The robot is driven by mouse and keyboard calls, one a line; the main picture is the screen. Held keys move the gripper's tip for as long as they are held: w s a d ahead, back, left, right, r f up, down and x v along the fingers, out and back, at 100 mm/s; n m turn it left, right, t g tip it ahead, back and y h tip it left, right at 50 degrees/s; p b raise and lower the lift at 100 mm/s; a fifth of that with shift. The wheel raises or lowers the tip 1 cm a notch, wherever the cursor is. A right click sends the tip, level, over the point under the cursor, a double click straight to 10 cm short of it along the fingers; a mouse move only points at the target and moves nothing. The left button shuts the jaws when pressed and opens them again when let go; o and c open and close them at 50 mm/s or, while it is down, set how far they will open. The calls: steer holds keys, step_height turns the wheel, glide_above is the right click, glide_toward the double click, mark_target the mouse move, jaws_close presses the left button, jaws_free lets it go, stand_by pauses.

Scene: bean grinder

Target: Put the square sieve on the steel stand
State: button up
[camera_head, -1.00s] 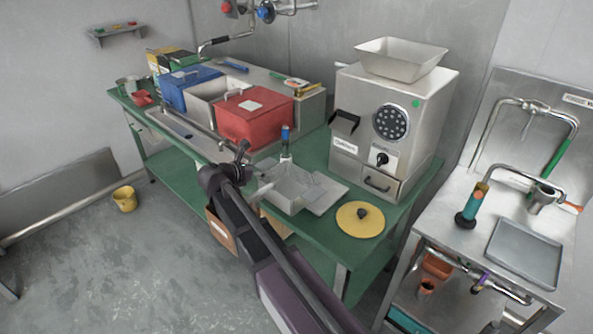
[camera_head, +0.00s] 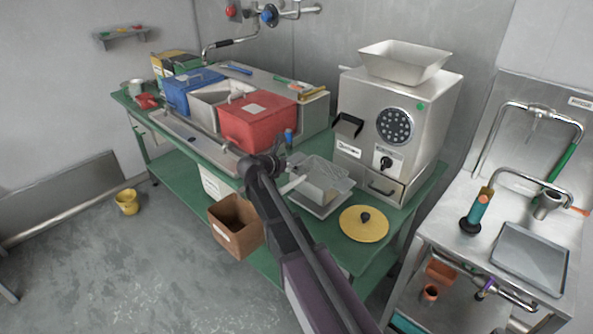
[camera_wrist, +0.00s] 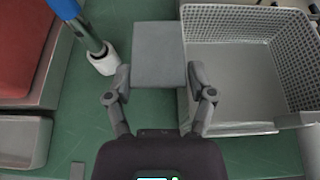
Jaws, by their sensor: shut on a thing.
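The square sieve (camera_head: 325,178) is a grey open-topped box with mesh walls. It shows in the head view on the green bench, and in the wrist view (camera_wrist: 232,85) to the right of my fingers. My gripper (camera_wrist: 160,85) is shut on a flat grey tab (camera_wrist: 158,52) at the sieve's left side, which looks like its handle. In the head view my gripper (camera_head: 280,168) is left of the sieve. A pale steel plate, which looks like the steel stand (camera_head: 316,210), shows under the sieve's front edge. The sieve hides most of it; I cannot tell whether they touch.
A yellow lid (camera_head: 364,228) with a black knob lies right of the sieve. The steel grinder (camera_head: 400,120) stands behind. A red bin (camera_head: 256,122) is at left. A blue-handled tool (camera_wrist: 85,35) stands close to my left finger.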

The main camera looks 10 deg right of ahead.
steer(key=shift+w+d, duration=0.25)
steer(key=shift+d, duration=0.3)
step_height(320, 180, down, 4)
steer(key=b, duration=0.3)
steer(key=shift+r+b, duration=0.15)
steer(key=shift+b, duration=0.2)
steer(key=o, duration=1.3)
steer(key=shift+c, duration=0.2)
